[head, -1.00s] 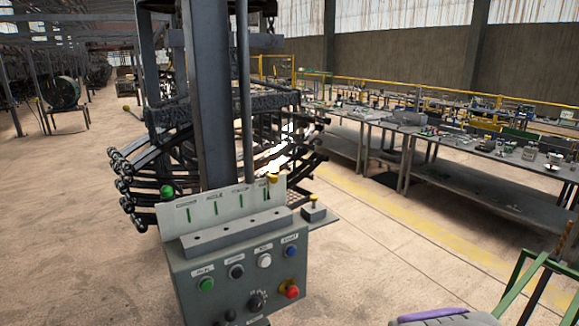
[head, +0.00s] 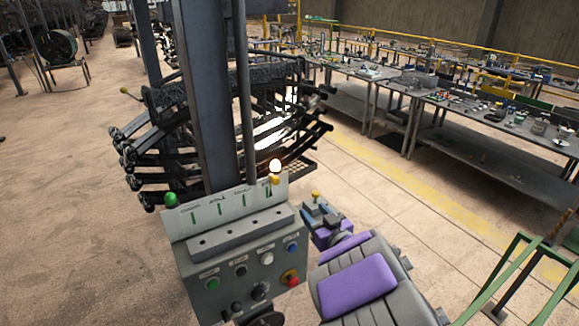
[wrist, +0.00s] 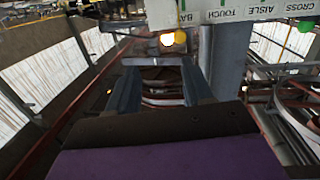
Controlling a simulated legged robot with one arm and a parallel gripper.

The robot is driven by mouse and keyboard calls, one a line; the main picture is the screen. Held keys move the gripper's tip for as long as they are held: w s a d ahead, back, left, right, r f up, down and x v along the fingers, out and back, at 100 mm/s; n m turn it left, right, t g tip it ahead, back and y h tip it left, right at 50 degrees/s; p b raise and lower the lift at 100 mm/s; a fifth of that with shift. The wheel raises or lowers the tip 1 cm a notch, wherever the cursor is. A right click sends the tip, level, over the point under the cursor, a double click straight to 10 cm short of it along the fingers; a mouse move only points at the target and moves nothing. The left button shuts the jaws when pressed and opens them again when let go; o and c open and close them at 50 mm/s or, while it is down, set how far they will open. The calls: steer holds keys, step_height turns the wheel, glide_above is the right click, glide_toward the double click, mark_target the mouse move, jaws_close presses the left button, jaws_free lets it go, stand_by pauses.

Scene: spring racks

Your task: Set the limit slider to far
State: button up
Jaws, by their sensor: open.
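A grey console (head: 245,275) stands in front of me with buttons and knobs, and a light panel (head: 205,208) with slots rises behind its top. A yellow knob (head: 315,195) stands just right of the console, beside my gripper. Another yellow knob (head: 275,180) is at the panel's right end. I cannot tell which one is the limit slider, or read its setting. My gripper (head: 322,213) is right of the console, with my purple-and-grey arm behind it. In the wrist view my gripper (wrist: 160,88) has its two fingers apart with nothing seen between them.
A glowing lamp (head: 275,166) shows above the panel's right end. A dark post (head: 205,90) and a rack of curved springs (head: 150,150) stand behind the console. Long workbenches (head: 480,120) run along the right. A green frame (head: 525,265) is at right. Open floor lies left.

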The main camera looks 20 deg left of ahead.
mark_target(277, 182)
steer(key=shift+n+g+y, duration=0.4)
steer(key=shift+y, duration=0.5)
steer(key=p+x, duration=0.1)
steer(key=x, duration=0.5)
steer(key=s+a+x, duration=0.1)
steer(key=x, duration=0.5)
steer(key=p+x, duration=0.1)
steer(key=x, duration=0.5)
steer(key=shift+s+a+r+p, duration=0.1)
steer(key=shift+a+r+p, duration=0.2)
steer(key=shift+a+r, duration=0.05)
jaws_close()
